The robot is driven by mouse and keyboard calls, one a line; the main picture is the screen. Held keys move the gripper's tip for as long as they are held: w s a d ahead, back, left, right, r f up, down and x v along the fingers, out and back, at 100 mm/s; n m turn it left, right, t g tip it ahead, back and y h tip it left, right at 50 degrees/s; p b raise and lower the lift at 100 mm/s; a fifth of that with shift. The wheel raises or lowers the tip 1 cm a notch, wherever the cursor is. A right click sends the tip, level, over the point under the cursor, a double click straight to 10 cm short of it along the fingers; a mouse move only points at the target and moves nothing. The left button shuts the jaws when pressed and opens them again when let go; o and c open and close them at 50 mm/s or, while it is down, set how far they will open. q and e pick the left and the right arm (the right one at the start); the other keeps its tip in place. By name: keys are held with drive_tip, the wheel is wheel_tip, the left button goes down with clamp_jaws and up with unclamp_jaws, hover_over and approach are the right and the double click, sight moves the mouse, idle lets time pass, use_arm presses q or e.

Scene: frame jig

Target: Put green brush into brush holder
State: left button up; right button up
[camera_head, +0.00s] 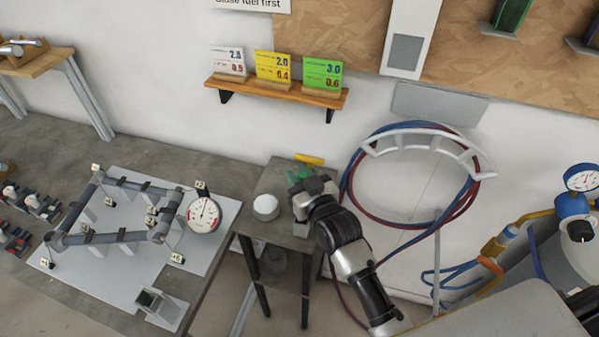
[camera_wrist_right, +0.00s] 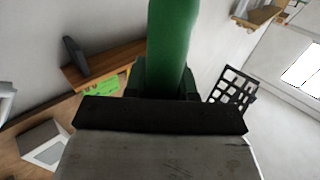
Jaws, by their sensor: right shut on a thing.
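My right gripper (camera_head: 306,184) is over the small dark side table, in the middle of the head view. It is shut on the green brush (camera_head: 298,174), which is mostly hidden by the gripper there. In the right wrist view the brush shows as a thick green shaft (camera_wrist_right: 173,45) between the fingers (camera_wrist_right: 166,80). I cannot clearly identify the brush holder. A small grey open box (camera_head: 160,304) stands at the front of the workbench, left of the gripper. My left gripper is not in view.
A white round container (camera_head: 266,207) and a yellow item (camera_head: 309,158) are on the side table (camera_head: 270,180) near the gripper. The workbench holds a pipe frame (camera_head: 105,238) and a dial gauge (camera_head: 203,214). A hose reel (camera_head: 415,140) hangs right. A card shelf (camera_head: 275,92) is above.

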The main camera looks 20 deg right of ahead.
drive_tip(key=shift+s+a+f+b, duration=0.1)
drive_tip(key=shift+f+b, duration=0.95)
drive_tip(key=shift+f, duration=0.35)
drive_tip(key=shift+s+a+f+b, duration=0.1)
drive_tip(key=shift+f+b, duration=0.9)
drive_tip(key=shift+f, duration=0.35)
drive_tip(key=shift+f+b, duration=0.35)
drive_tip(key=shift+f, duration=0.35)
drive_tip(key=o, duration=1)
drive_tip(key=b+v, duration=0.2)
drive_tip(key=v, duration=0.8)
drive_tip(key=shift+s, duration=0.4)
